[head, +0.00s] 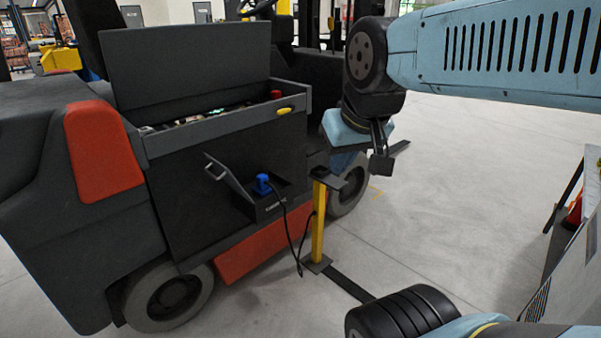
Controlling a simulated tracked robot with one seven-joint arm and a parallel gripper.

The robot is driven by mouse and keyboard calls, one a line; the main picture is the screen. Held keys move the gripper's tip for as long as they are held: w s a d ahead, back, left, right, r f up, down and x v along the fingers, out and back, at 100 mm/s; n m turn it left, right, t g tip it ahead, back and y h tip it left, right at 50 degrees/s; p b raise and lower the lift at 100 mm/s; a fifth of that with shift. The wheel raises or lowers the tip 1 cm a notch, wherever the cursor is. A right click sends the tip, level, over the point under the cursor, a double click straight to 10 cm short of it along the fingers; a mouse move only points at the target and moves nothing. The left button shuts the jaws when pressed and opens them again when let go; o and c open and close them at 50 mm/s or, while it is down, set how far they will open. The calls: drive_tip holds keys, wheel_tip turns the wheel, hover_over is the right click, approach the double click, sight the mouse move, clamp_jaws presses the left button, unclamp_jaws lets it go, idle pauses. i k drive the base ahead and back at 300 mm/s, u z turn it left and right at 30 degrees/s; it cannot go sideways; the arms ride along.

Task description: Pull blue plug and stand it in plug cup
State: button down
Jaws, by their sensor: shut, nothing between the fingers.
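The blue plug (262,184) sits upright in the dark charging pocket (272,208) on the side of the forklift, with a black cable (290,232) hanging from it. The pocket's flap (232,182) stands open to its left. A yellow post (318,222) with a dark top plate (328,178) stands just right of the plug; I cannot make out a clear cup on it. My gripper (381,163) is to the right of the post and higher in the picture, apart from the plug. It is shut and empty.
The forklift (200,190) fills the left side, with its battery lid (185,62) raised. The post's foot (316,264) stands on the floor beside a dark strip (350,287). The pale floor (440,210) is open to the right, up to a panel at the edge.

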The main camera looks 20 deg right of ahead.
sight(262, 179)
drive_tip(key=z, duration=0.4)
drive_tip(key=i, duration=1.35)
drive_tip(key=u, duration=0.65)
